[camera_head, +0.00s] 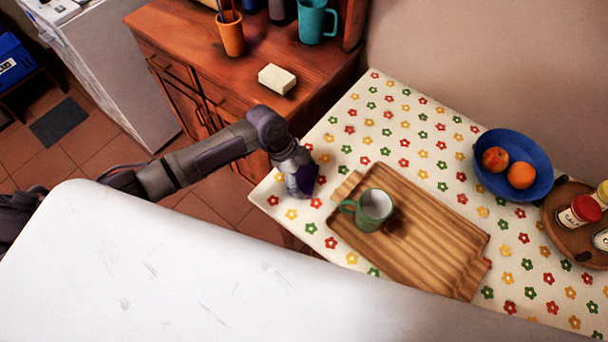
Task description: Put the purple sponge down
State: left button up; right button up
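The purple sponge (308,177) shows as a small dark purple piece at the end of my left arm. My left gripper (301,186) appears shut on it, over the left edge area of the flowered tablecloth (345,130). The gripper hides part of the sponge. I cannot tell whether the sponge touches the cloth. My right gripper is not in view.
A wooden tray (440,262) with a green mug (367,212) lies just right of the gripper. A blue bowl (538,150) of fruit and a round tray of jars (562,232) stand farther right. Clear cloth lies behind the tray. A wooden cabinet (215,62) stands behind my arm.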

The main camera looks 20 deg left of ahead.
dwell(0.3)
pick_arm(q)
jog(key=shift+r, duration=0.25)
jog(key=v, duration=1.2)
jog(key=shift+b, duration=0.3)
jog(key=shift+f, duration=0.15)
